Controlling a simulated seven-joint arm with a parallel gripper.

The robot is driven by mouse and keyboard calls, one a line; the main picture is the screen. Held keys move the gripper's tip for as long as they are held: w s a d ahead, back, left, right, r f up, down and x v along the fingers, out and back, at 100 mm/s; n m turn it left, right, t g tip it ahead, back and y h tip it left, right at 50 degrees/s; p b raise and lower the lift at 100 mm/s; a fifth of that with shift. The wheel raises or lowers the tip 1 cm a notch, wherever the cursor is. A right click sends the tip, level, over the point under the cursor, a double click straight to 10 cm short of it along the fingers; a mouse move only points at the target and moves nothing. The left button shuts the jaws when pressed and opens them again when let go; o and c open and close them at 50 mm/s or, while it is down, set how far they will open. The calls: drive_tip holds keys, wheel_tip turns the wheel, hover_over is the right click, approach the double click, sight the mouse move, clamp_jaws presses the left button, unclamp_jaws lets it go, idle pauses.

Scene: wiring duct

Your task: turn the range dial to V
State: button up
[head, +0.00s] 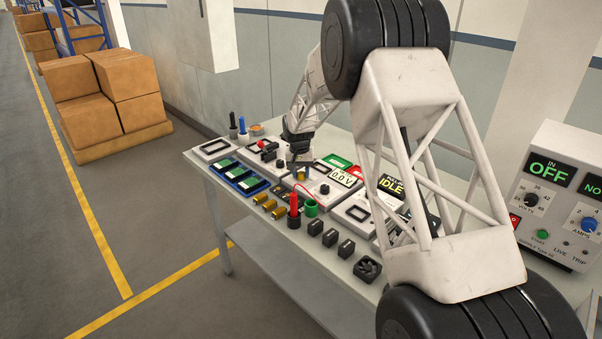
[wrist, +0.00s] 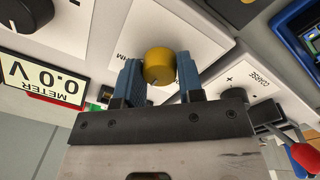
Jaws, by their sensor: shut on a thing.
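The range dial is a yellow round knob (wrist: 159,66) on a white panel in the wrist view. My gripper (wrist: 161,80) has its blue fingers on either side of the dial and is shut on it. Letters reading "HM" show on the panel beside the left finger; other dial markings are hidden or unclear. In the head view my gripper (head: 301,166) points down at the panel, with a bit of the yellow dial (head: 302,176) below it. The meter display (wrist: 42,82) reads 0.0 V, upside down in the wrist view; it also shows in the head view (head: 343,177).
A black knob (wrist: 28,12) is left of the dial, and a COARSE knob (wrist: 233,97) is to the right. A red probe (head: 293,204), brass cylinders (head: 269,205) and black blocks (head: 330,238) stand along the bench front. A power supply reading OFF (head: 556,200) is at right.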

sight(300, 173)
drive_tip(key=o, duration=0.9)
drive_tip(key=shift+r, duration=0.1)
drive_tip(key=shift+a+r, duration=0.2)
drive_tip(key=shift+r, duration=3.65)
